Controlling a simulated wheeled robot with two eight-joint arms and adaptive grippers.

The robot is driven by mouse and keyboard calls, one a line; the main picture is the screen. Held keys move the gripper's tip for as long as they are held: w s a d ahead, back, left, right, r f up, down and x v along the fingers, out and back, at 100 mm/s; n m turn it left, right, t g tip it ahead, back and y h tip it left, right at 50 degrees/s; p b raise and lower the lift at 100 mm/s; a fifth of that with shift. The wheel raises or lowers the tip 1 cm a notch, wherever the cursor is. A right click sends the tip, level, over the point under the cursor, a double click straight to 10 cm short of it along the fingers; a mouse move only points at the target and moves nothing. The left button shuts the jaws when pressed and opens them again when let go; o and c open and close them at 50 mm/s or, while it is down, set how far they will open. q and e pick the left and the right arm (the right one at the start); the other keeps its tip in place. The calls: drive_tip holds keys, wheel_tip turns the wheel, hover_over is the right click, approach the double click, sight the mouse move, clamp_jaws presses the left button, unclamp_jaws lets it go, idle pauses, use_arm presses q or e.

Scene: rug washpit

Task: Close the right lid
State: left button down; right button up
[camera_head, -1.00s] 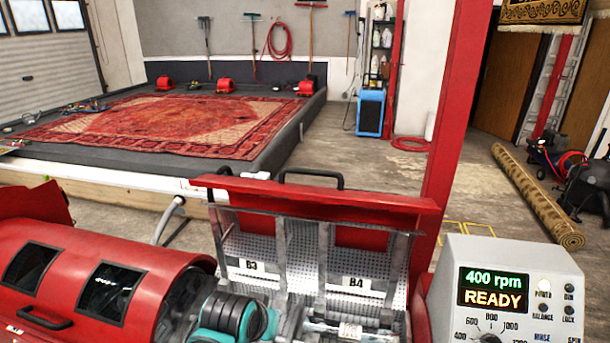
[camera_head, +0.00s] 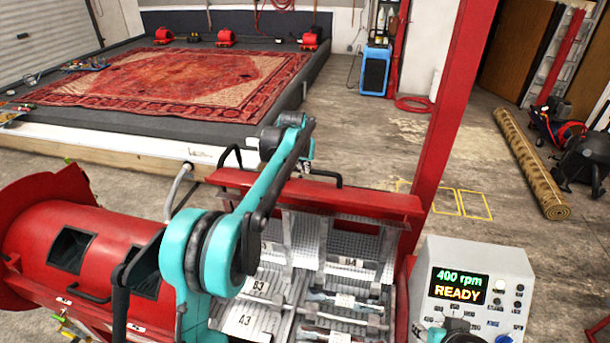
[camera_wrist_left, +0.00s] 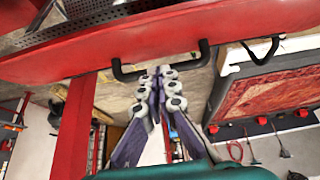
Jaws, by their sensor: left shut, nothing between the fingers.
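The right lid (camera_head: 385,205) stands raised in the head view, with a red outer edge and a perforated grey inner side. A black handle (camera_head: 322,175) sits on its back side. My left arm reaches over the machine, and my left gripper (camera_head: 305,166) is small and partly hidden beside this handle. In the left wrist view my left gripper (camera_wrist_left: 163,75) is shut and empty. Its fingertips are close to the black handle (camera_wrist_left: 132,75) on the red lid (camera_wrist_left: 200,35); I cannot tell whether they touch.
The red rounded housing (camera_head: 100,240) with dark windows is at the left. The control box (camera_head: 470,285) reads "400 rpm READY" at the right, near a red post (camera_head: 450,120). A low platform with a rug (camera_head: 190,75) lies behind.

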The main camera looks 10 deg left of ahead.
sight(305, 195)
use_arm(q)
drive_tip(key=p+x, duration=0.1)
drive_tip(key=x, duration=0.9)
drive_tip(key=shift+f, duration=0.1)
drive_tip(key=s, duration=0.4)
drive_tip(key=shift+s+f, duration=0.1)
drive_tip(key=shift+f, duration=0.15)
